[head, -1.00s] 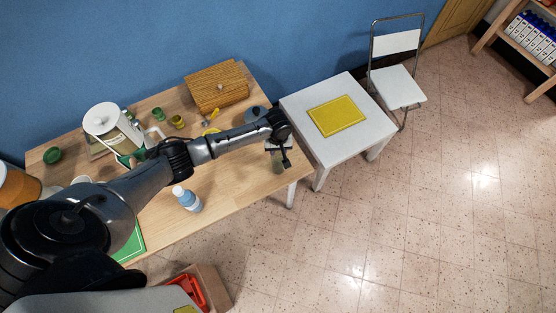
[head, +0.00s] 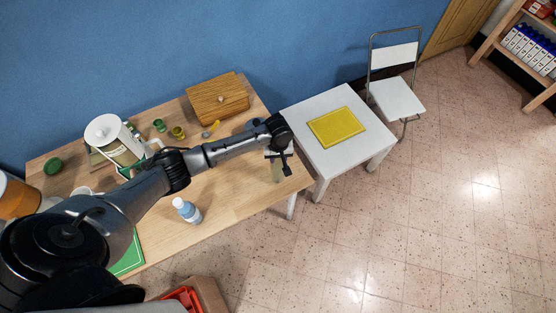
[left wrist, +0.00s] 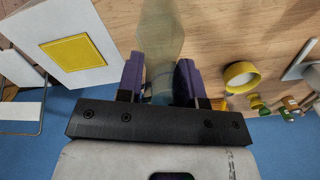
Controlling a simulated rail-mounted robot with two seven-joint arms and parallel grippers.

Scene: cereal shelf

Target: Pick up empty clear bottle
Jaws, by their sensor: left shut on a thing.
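The clear bottle (left wrist: 163,35) is pale and see-through. In the left wrist view it stands between the two purple fingers of my left gripper (left wrist: 160,80), which is shut on it. In the head view my left gripper (head: 279,153) is over the right end of the wooden table, with the bottle (head: 277,173) showing faintly below it. I cannot tell whether the bottle's base touches the table. My right gripper is in neither view.
A blue-and-white bottle (head: 187,211) stands near the wooden table's front edge. A wooden box (head: 217,100) and a coffee maker (head: 110,140) are at the back. A white table (head: 345,158) with a yellow mat (head: 337,127) is to the right. Open floor lies in front.

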